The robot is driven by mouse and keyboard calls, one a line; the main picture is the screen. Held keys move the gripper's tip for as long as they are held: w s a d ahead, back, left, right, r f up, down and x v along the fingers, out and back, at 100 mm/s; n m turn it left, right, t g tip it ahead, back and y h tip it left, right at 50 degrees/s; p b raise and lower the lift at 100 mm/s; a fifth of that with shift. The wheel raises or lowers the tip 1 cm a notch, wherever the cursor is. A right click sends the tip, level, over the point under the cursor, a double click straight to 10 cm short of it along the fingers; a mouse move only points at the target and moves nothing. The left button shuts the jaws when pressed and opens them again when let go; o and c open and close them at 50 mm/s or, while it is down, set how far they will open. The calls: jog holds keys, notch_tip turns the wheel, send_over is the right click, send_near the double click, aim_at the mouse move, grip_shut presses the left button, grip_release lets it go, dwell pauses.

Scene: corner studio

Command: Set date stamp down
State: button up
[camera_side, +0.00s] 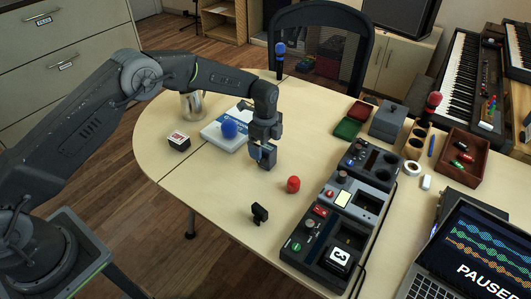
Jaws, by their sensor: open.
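My gripper (264,158) points down over the middle of the table, its fingers low near the tabletop. It is open, and I cannot make out anything held in it. I cannot tell for sure which thing is the date stamp. A small black object (259,213) stands on the bare table in front of my gripper. A dark block with a white and red label (178,141) lies to the left. A red rounded piece (293,184) sits right of and nearer than my gripper. A dark block with a white face marked 3 (340,257) sits in the long dark console (323,240).
An open red and green case (353,119), grey box (388,121), wooden tray (468,157) and laptop (470,255) crowd the right. The front-left table is mostly clear.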

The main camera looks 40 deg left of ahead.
notch_tip(320, 180, up, 7)
jog(key=shift+r, duration=0.15)
jog(key=s+a+r+n+t, duration=0.2)
jog(key=s+r+n, duration=0.3)
jog(key=s+r, duration=0.45)
jog(key=s+a+r+n+t, duration=0.1)
jog(key=s+a+r+n, duration=0.4)
jog(key=r, duration=0.7)
jog(key=s+n+t, duration=0.2)
jog(key=s+n, duration=0.6)
jog(key=s, duration=1.4)
jog(key=shift+f+t, duration=0.3)
jog(key=shift+f, duration=0.05)
